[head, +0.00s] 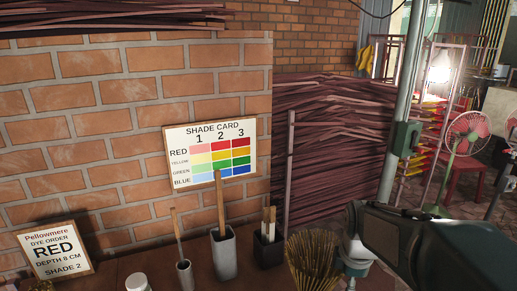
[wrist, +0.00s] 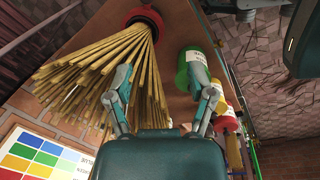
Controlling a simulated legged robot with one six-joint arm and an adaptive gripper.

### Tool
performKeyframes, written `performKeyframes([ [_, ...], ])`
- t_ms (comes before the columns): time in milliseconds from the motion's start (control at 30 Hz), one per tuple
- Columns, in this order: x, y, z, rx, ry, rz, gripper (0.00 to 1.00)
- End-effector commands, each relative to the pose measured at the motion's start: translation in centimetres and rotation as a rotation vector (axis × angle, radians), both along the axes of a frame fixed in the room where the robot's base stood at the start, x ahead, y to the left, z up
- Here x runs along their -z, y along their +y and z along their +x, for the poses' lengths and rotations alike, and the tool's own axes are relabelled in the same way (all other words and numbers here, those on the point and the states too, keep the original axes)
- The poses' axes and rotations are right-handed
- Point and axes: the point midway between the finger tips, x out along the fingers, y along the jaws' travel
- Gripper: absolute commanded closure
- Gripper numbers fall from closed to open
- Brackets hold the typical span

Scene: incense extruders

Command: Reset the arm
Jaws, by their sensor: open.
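My gripper (wrist: 160,78) shows in the wrist view with its two fingers spread wide apart. Nothing is between the fingers. My arm (head: 425,240) reaches in from the lower right of the head view, with a pale joint at its left end. The gripper's fingers cannot be made out in the head view. In the wrist view, a fanned bundle of tan sticks (wrist: 95,75) with a red end lies left of and behind the left finger. A green bottle (wrist: 190,68) with a white label is close to the right finger; whether they touch is unclear.
An order sign (head: 55,252) reads red, 8 cm, shade 2. A shade card (head: 210,152) leans on the brick wall. Grey holders (head: 225,256) with sticks stand along the table. Tan sticks (head: 312,262) fan out beside my arm. A fan (head: 468,135) stands behind, right.

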Motion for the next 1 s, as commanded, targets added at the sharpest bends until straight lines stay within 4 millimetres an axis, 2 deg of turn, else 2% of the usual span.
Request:
performKeyframes([
  [33, -0.9, 0.4, -0.8, 0.061, -0.024, 0.006, 0.3],
  [200, -3.1, 1.4, -3.4, 0.293, -0.091, 0.045, 0.3],
  [500, -5.8, 3.0, -8.3, 0.694, -0.2, 0.154, 0.3],
  [800, -7.0, 4.2, -13.1, 1.084, -0.288, 0.314, 0.3],
  [1000, -7.0, 4.7, -15.3, 1.274, -0.315, 0.409, 0.3],
])
